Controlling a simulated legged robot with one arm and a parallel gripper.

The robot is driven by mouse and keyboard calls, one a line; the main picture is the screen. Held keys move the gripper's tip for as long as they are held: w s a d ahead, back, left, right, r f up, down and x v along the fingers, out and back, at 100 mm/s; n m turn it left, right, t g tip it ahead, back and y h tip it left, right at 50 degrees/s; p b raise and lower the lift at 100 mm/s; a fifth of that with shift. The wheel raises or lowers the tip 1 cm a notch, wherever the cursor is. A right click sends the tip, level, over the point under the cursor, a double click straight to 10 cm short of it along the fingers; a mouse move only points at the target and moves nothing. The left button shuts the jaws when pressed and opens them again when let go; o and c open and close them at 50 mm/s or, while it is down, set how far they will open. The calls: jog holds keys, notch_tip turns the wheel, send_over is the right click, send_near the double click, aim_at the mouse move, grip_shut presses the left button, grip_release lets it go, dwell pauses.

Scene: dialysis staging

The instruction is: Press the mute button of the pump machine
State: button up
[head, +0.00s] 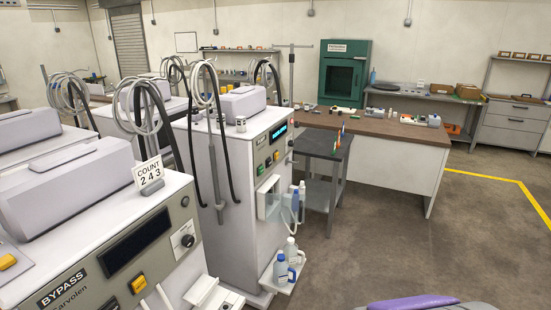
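Several white dialysis-type machines stand at the left, and I cannot tell which one is the pump machine. The nearest machine (70,240) has a "BYPASS" label, a dark display (134,243), a yellow button (138,283) and a round knob (187,241). Behind it a second machine (226,165) has a lit blue display (278,132) and a yellow button (277,155) with a small green one near it. No label reading "mute" is legible. My gripper is not in view.
A "COUNT 243" card (149,172) stands on the nearest machine. Bottles (284,270) rest on a low shelf of the second machine. A dark-topped cart (324,145) and a brown-topped desk (385,129) stand beyond. Open floor (400,240) lies to the right.

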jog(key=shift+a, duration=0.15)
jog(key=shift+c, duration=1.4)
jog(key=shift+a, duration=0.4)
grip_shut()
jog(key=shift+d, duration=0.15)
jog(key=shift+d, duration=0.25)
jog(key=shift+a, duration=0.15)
